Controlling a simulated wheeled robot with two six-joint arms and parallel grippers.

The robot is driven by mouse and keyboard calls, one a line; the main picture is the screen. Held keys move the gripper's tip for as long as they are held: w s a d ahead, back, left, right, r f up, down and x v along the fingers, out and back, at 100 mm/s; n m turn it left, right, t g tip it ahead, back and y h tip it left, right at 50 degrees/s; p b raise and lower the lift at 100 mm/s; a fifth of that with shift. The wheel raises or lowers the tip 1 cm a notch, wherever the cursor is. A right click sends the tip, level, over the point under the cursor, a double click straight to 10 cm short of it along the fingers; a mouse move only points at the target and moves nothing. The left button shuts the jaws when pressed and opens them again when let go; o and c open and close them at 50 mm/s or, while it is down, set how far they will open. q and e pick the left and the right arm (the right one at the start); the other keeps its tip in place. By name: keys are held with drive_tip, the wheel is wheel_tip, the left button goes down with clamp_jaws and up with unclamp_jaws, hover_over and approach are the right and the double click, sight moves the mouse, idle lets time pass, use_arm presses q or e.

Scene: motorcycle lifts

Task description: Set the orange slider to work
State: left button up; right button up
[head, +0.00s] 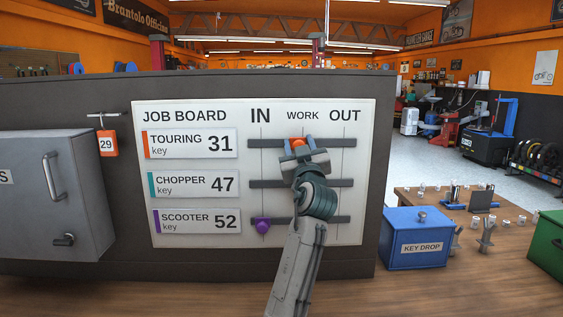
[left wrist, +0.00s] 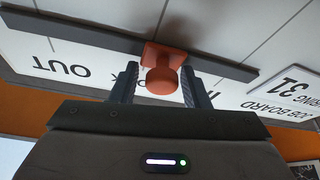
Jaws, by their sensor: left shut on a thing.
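The orange slider (head: 298,143) sits on the top rail (head: 270,143) of the job board, in the TOURING row. It is close to the WORK line, seemingly a little to its IN side. In the left wrist view its orange knob (left wrist: 162,76) is between the two fingers. My left gripper (head: 299,146) is shut on that knob; it also shows in the left wrist view (left wrist: 160,88). My right gripper is not in view.
The purple slider (head: 263,225) is at IN on the bottom rail. My left arm covers parts of the lower rails, and no slider shows in the CHOPPER row. A grey cabinet (head: 40,190) stands left, a blue key drop box (head: 415,238) right.

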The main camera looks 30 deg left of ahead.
use_arm(q)
drive_tip(key=shift+w+d+f, duration=0.2)
drive_tip(key=shift+w+d, duration=0.2)
drive_tip(key=shift+d, duration=0.15)
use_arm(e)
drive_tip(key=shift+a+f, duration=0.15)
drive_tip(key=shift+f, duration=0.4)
use_arm(q)
drive_tip(key=o, duration=1)
drive_tip(key=shift+o, duration=0.4)
drive_tip(key=shift+s+r, duration=0.1)
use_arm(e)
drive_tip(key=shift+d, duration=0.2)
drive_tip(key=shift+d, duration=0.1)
use_arm(q)
drive_tip(key=shift+d, duration=0.1)
